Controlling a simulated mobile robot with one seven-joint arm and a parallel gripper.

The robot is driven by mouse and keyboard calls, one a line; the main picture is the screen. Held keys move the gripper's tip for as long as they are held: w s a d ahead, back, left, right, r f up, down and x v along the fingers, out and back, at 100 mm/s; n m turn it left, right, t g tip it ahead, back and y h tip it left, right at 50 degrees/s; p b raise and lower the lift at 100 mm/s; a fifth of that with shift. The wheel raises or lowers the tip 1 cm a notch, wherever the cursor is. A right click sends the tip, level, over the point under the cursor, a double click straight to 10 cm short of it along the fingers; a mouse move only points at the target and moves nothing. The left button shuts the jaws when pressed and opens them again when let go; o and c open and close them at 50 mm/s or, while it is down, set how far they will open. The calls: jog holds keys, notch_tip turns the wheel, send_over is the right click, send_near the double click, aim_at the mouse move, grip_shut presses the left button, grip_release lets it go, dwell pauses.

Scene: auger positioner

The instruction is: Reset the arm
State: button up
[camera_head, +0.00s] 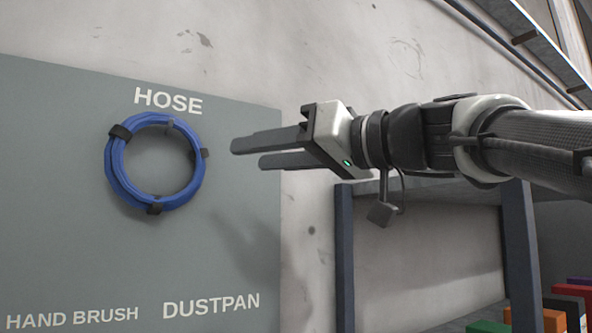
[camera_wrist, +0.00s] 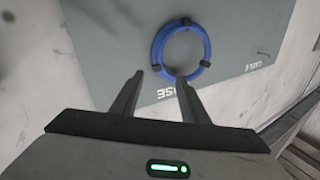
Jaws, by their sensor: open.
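My gripper (camera_head: 250,152) is stretched out to the left in the head view, in front of the right part of a grey wall board. Its two fingers are apart with nothing between them. They also show open and empty in the wrist view (camera_wrist: 160,84). A coiled blue hose (camera_head: 116,172) hangs on the board under the word HOSE, to the left of my fingertips with a gap in the picture. In the wrist view the hose (camera_wrist: 160,48) shows beyond the fingertips, with one fingertip near its lower edge in the picture.
The grey board (camera_head: 50,110) also carries the words HAND BRUSH and DUSTPAN, with no tools visible there. A dark blue frame (camera_head: 344,260) stands below my arm. Coloured boxes (camera_head: 555,318) sit at the lower right. A rail (camera_head: 520,37) runs along the upper right.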

jog(key=v, duration=0.5)
jog(key=s+d+f+m+g+h+p, duration=0.1)
jog(key=d+f+m+h, duration=0.2)
jog(key=f, duration=0.9)
jog(key=d+f+m+h+p, duration=0.1)
jog(key=f+m+h, duration=0.3)
jog(key=f, duration=0.7)
jog(key=s+d+f+g+h, duration=0.1)
jog(key=s+d+f+h, duration=0.2)
jog(key=f, duration=0.4)
jog(key=s+d+f+m+g+h+p, duration=0.1)
jog(key=s+d+f+h, duration=0.1)
jog(key=f, duration=0.5)
jog(key=s+d+f+m+g+h+p, duration=0.1)
jog(key=s+d+f+h, duration=0.2)
jog(key=f, duration=0.5)
jog(key=shift+s+d+h, duration=0.3)
jog(key=shift+s+d, duration=0.5)
jog(key=shift+d, duration=0.45)
